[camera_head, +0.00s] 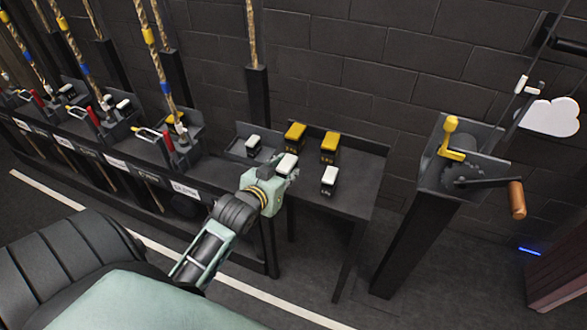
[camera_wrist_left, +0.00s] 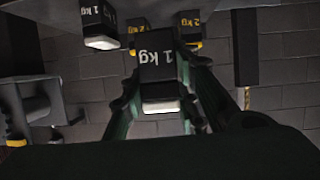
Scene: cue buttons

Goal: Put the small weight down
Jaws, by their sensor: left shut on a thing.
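My left gripper (camera_head: 284,174) is shut on a small black weight with a white top (camera_head: 288,162), at the front of the dark table (camera_head: 355,185). In the left wrist view, which is upside down, the held weight (camera_wrist_left: 160,72) reads "1 kg" and sits between the fingers (camera_wrist_left: 162,95). I cannot tell whether its base touches the table. Another white-topped 1 kg weight (camera_head: 329,180) stands to its right. Two yellow-topped weights (camera_head: 295,136) (camera_head: 330,148) stand behind; in the wrist view, yellow-banded ones read "2 kg" (camera_wrist_left: 190,22). My right gripper is out of view.
A rack with ropes and red-handled levers (camera_head: 168,140) runs left. A crank stand (camera_head: 455,165) with an orange handle (camera_head: 517,199) stands right. The table's right end is clear.

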